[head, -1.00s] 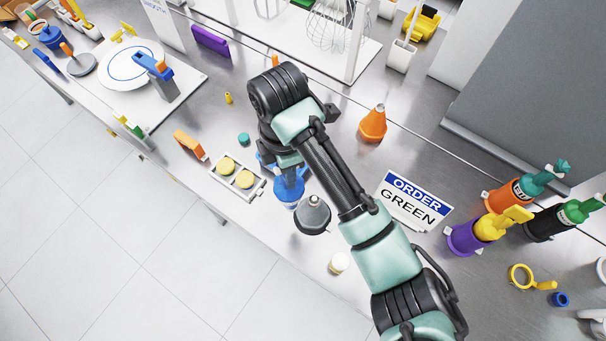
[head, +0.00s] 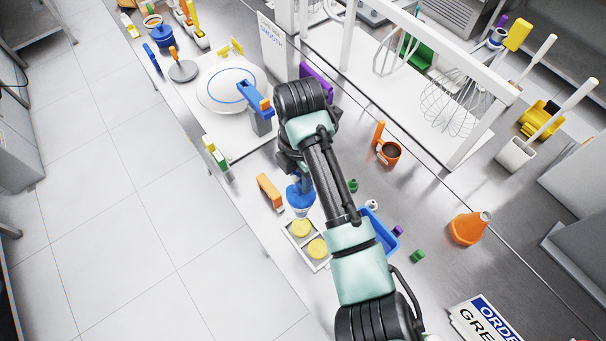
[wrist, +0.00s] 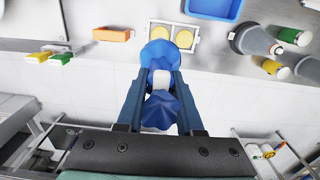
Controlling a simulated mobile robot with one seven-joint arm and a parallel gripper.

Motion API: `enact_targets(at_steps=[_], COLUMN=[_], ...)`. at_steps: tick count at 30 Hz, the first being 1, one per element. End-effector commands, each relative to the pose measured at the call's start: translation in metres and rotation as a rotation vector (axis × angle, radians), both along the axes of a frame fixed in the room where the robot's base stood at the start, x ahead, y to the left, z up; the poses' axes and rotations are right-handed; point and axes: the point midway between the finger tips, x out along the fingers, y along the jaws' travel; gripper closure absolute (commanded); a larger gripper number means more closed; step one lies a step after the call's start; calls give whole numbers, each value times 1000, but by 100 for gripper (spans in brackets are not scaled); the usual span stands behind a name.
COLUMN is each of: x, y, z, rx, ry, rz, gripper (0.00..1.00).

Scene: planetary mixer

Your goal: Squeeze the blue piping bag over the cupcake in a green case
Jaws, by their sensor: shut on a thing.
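My gripper (wrist: 160,82) is shut on the blue piping bag (wrist: 160,112), whose wide blue end (wrist: 158,52) shows beyond the fingers. In the head view the blue bag (head: 300,196) is at the far end of a pale tray (head: 322,266), partly hidden by my arm. The tray holds two yellow-topped cupcakes, a farther one (head: 302,228) and a nearer one (head: 317,249). In the wrist view the cupcakes (wrist: 164,32) (wrist: 185,38) lie just past the bag. I cannot make out their case colours. Whether the bag is over the tray is unclear.
An orange block (head: 270,192) stands left of the bag. A blue tray (head: 380,236) lies right of the cupcakes, partly behind my arm. An orange cone (head: 468,228) and an "ORDER GREEN" sign (head: 484,322) are at right. A white turntable (head: 222,90) is at far left.

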Motion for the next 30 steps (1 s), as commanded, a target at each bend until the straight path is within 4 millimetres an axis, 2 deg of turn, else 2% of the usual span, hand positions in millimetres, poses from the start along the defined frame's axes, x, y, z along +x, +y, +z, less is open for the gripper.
enact_targets(at_steps=[8, 22, 30], x=[0, 0, 0], y=[0, 0, 0], z=[2, -36, -42], rx=[2, 2, 1], ry=[1, 1, 1], rz=[-2, -2, -2], gripper=[84, 84, 84])
